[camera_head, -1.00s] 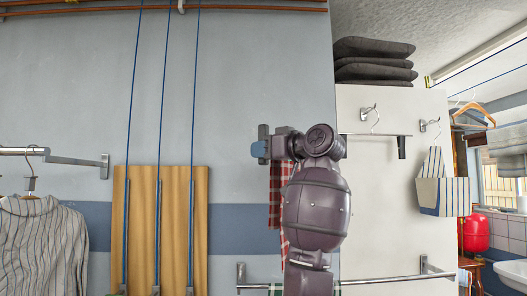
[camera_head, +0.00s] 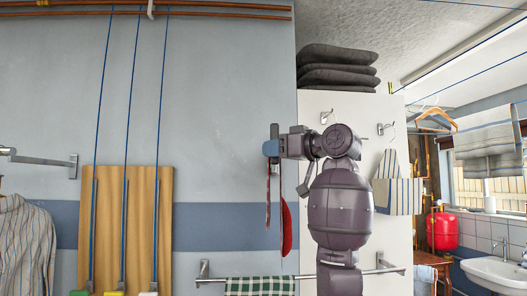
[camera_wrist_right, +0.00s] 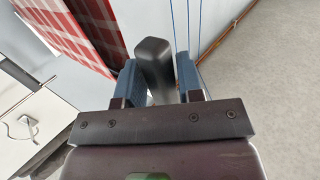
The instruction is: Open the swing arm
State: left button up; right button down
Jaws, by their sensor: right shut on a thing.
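My right gripper (camera_head: 271,148) is high in front of the grey wall, its blue fingers at the left end of my arm. In the right wrist view, its two blue fingers (camera_wrist_right: 158,78) are closed on a dark grey rounded bar end (camera_wrist_right: 153,62), which I take to be the swing arm's. A red-checked cloth (camera_wrist_right: 75,30) hangs beside it. In the head view this cloth (camera_head: 286,228) hangs below the gripper and shows nearly edge-on. The rest of the swing arm and its hinge are hidden behind my wrist. My left gripper is not in view.
Below is a lower rail (camera_head: 310,277) with a green-checked cloth (camera_head: 260,286). A wooden board (camera_head: 140,225) stands at left beside a striped shirt (camera_head: 25,245). Dark folded cushions (camera_head: 338,70) top the white panel (camera_head: 312,110). A sink (camera_head: 492,272) is at far right.

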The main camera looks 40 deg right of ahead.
jog(key=shift+s+d+r, duration=0.15)
jog(key=shift+s+d, duration=0.5)
jog(key=shift+d, duration=0.25)
jog(key=c, duration=1)
grip_release()
jog(key=shift+c, duration=0.2)
jog(key=shift+o, duration=0.6)
jog(key=shift+w+d, duration=0.1)
jog(key=shift+w, duration=0.1)
jog(key=shift+f, duration=0.2)
jog(key=b+v, duration=0.2)
jog(key=v, duration=0.8)
jog(key=shift+s, duration=0.45)
